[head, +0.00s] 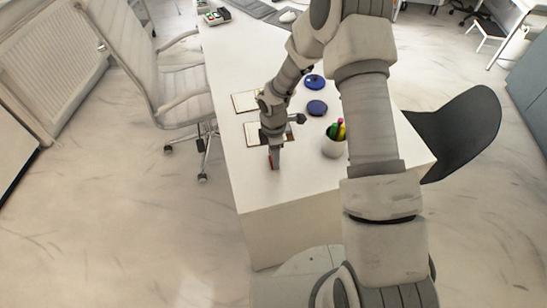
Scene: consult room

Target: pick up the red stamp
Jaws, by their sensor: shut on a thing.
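The red stamp (270,161) shows as a small red patch at my gripper's tip, low on the white desk near its left edge. My gripper (274,160) points down over the desk and is shut on the stamp. The fingers and wrist hide most of the stamp. I cannot tell whether the stamp touches the desk top or is just above it.
A white chair (130,60) stands left, a dark chair (465,130) right. The desk's front corner is bare.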

